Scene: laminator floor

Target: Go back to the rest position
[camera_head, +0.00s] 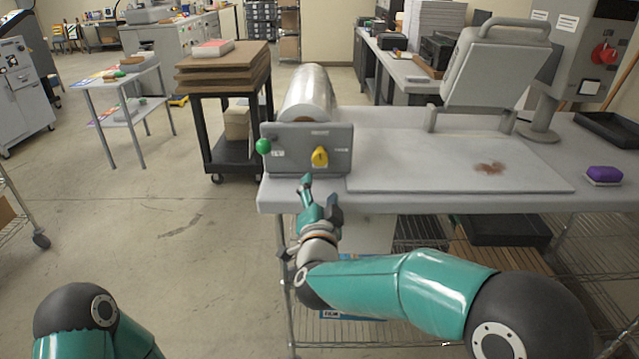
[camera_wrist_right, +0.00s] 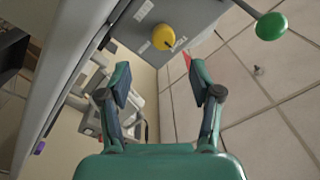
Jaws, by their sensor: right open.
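My right gripper (camera_head: 320,193) is in front of the laminator's grey control panel (camera_head: 330,136), just below and in front of its yellow knob (camera_head: 320,157). In the right wrist view the right gripper (camera_wrist_right: 158,82) has its two fingers spread apart with nothing between them. The yellow knob (camera_wrist_right: 163,37) shows beyond the fingertips, apart from them. A green ball-ended lever (camera_head: 263,146) sticks out at the left of the panel; it also shows in the right wrist view (camera_wrist_right: 271,26). Of my left arm only a link shows at the bottom left; its gripper is out of view.
The work table (camera_head: 400,196) holds a film roll (camera_head: 306,92), a flat plate with a brown stain (camera_head: 489,168) and a purple-topped brush (camera_head: 604,175). A black cart (camera_head: 227,135) with stacked boards stands behind left. The floor at left front is clear.

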